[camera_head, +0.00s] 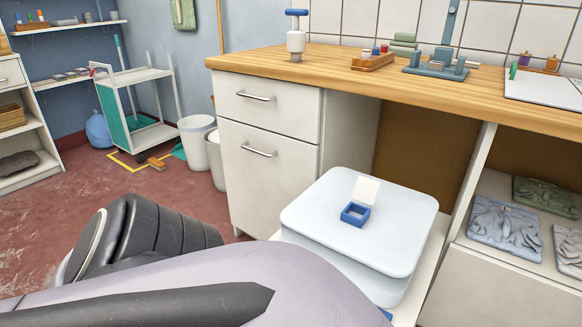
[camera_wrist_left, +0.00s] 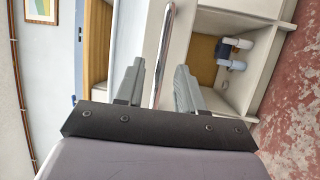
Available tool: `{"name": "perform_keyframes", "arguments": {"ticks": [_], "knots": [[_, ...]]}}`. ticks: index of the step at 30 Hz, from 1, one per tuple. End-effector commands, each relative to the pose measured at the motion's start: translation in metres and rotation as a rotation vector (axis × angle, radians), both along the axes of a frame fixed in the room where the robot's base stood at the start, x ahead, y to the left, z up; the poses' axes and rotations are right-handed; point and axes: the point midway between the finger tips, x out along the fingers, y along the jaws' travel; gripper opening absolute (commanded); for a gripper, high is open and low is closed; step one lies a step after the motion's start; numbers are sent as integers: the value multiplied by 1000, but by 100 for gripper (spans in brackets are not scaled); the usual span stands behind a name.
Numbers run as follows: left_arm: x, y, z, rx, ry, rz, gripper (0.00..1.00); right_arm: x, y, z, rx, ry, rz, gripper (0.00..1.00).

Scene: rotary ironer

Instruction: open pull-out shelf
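My left gripper (camera_wrist_left: 158,85) is open in the left wrist view, its two grey fingers apart on either side of a shiny metal bar handle (camera_wrist_left: 164,50). The bar runs between the fingers; I cannot tell whether they touch it. A pale panel lies beside the bar, and I cannot tell for sure that it is the pull-out shelf front. In the head view, the left gripper and this handle are out of sight, and my arm fills the lower left. My right gripper is in neither view.
A white rounded appliance (camera_head: 315,215) with a small open blue box (camera_head: 355,214) stands beside a white drawer cabinet (camera_head: 262,180) under a wooden counter (camera_head: 340,72). An open cabinet with a pipe (camera_wrist_left: 231,53) shows in the wrist view.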

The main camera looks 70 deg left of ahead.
Motion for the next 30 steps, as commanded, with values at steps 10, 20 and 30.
{"name": "perform_keyframes", "arguments": {"ticks": [10, 20, 30], "knots": [[-50, -8, -10, 0, 3, 0, 38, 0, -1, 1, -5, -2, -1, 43], [-56, -9, -10, -1, 1, 0, 38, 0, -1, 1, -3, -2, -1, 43], [-55, -9, -10, 0, 0, 0, 38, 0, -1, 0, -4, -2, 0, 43]]}}
